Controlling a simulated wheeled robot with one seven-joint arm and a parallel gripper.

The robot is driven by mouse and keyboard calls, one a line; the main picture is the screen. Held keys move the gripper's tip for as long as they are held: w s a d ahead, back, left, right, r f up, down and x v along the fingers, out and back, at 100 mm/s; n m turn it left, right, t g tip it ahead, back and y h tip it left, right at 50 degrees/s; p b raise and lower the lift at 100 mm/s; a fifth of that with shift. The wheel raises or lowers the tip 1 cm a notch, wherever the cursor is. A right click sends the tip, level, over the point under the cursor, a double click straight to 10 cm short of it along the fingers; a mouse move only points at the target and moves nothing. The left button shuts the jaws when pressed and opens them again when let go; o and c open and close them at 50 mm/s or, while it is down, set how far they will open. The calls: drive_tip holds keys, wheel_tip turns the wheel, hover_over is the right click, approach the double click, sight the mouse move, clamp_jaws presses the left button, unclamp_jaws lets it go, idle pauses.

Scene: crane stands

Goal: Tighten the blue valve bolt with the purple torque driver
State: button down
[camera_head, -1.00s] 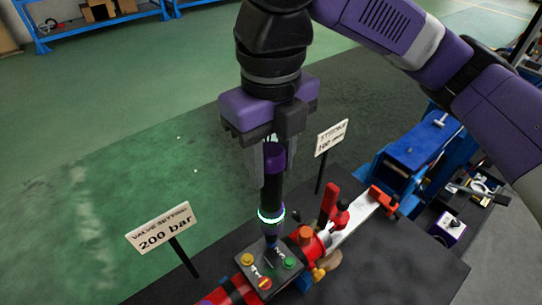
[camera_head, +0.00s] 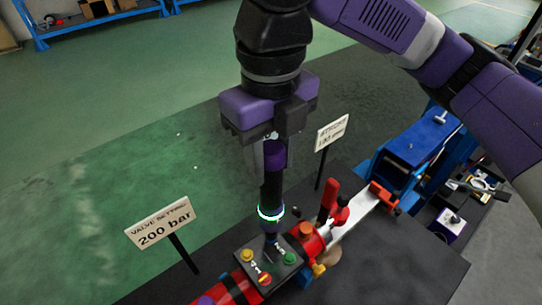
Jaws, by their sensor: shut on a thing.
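My gripper (camera_head: 272,150) is shut on the purple torque driver (camera_head: 272,185). The driver is upright, with a purple top, a dark shaft and a glowing pale green-white ring near its lower end. Its tip stands on or just above the dark valve block (camera_head: 250,262), near the block's back corner. A yellow bolt (camera_head: 246,255), a green bolt (camera_head: 290,258) and a red bolt (camera_head: 264,279) show on the block. A bit of blue shows at the driver's tip; the blue bolt itself is mostly hidden there, so I cannot tell whether the tip is seated.
A sign reading "VALVE SETTING 200 bar" (camera_head: 162,223) stands left of the block. Another sign (camera_head: 332,134) stands behind right. A red lever (camera_head: 328,200) rises close to the driver's right. A blue machine (camera_head: 422,140) is farther right.

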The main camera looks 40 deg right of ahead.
sight(271, 147)
drive_tip(key=shift+f+b, duration=0.35)
drive_tip(key=shift+f, duration=0.2)
drive_tip(key=shift+f+p, duration=0.2)
drive_tip(key=shift+p, duration=0.5)
idle(3.3)
drive_tip(key=shift+r, duration=0.1)
drive_tip(key=shift+r+p, duration=1.25)
drive_tip(key=shift+r, duration=0.05)
drive_tip(key=shift+r+p, duration=0.5)
drive_tip(key=shift+r, duration=0.75)
